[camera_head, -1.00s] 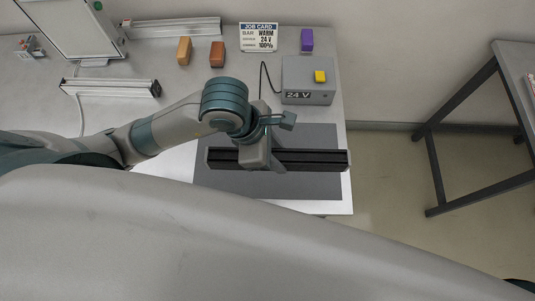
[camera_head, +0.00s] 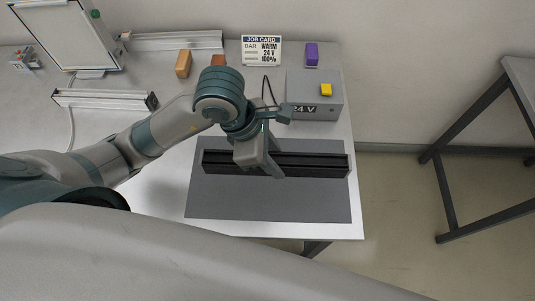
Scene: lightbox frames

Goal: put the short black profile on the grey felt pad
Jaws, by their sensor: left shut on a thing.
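The short black profile (camera_head: 314,165) is a dark grooved bar. It lies level from left to right over the far half of the grey felt pad (camera_head: 265,206). My left gripper (camera_head: 262,172) comes down from above and is shut on the profile near its middle, hiding part of it. Whether the profile's underside touches the pad or hangs a little above it, I cannot tell. My right gripper is not in view.
A grey 24 V box (camera_head: 315,97) with a yellow button stands behind the pad. A job card (camera_head: 261,51), orange block (camera_head: 183,63), brown block (camera_head: 217,60) and purple block (camera_head: 312,53) stand further back. A silver profile (camera_head: 105,99) lies at left.

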